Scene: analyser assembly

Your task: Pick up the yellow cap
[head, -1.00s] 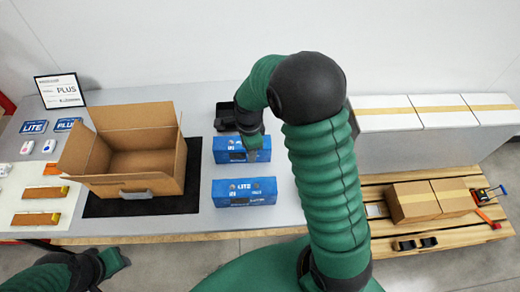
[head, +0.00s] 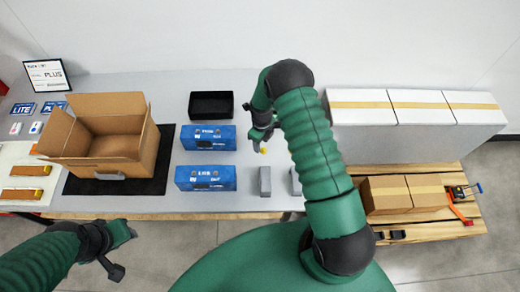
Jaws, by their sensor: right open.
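The yellow cap (head: 263,150) is a small yellow spot on the grey table, right of the blue boxes. My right gripper (head: 262,139) is open just above and behind it, pointing down. The fingers are small and dark here, and I cannot tell whether they touch the cap. My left gripper (head: 117,256) is at the lower left, in front of the table and far from the cap. Its jaw state is unclear.
Two blue boxes (head: 208,137) (head: 206,178) lie left of the cap. A grey block (head: 265,181) stands in front of it, with another (head: 296,181) partly behind my arm. A black tray (head: 211,105) is behind. An open carton (head: 122,158) stands on a black mat (head: 150,186).

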